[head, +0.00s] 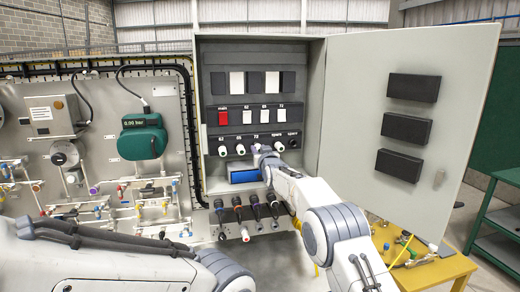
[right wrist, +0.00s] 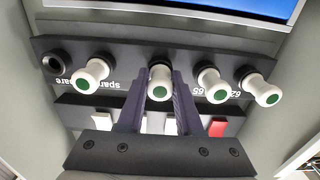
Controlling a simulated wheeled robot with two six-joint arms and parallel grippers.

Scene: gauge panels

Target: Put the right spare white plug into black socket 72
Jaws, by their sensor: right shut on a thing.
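A row of black sockets with white plugs runs across the cabinet in the head view. My right gripper (head: 262,150) is at black socket 72, third from the left. In the right wrist view, which is upside down, the right gripper (right wrist: 157,85) is shut around a white plug with a green end (right wrist: 160,82). This plug stands at socket 72, lined up with its neighbours; its exact depth is hard to tell. The right spare socket (right wrist: 55,62) is empty and dark. Another white plug (right wrist: 92,75) sits in the left spare socket. My left gripper is out of view.
White plugs sit in sockets 62 (right wrist: 260,88) and 65 (right wrist: 212,84), close beside my fingers. A blue-faced box (head: 245,176) is below the row. The cabinet door (head: 455,110) stands open on the right. Hanging dark connectors (head: 237,212) are below the cabinet.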

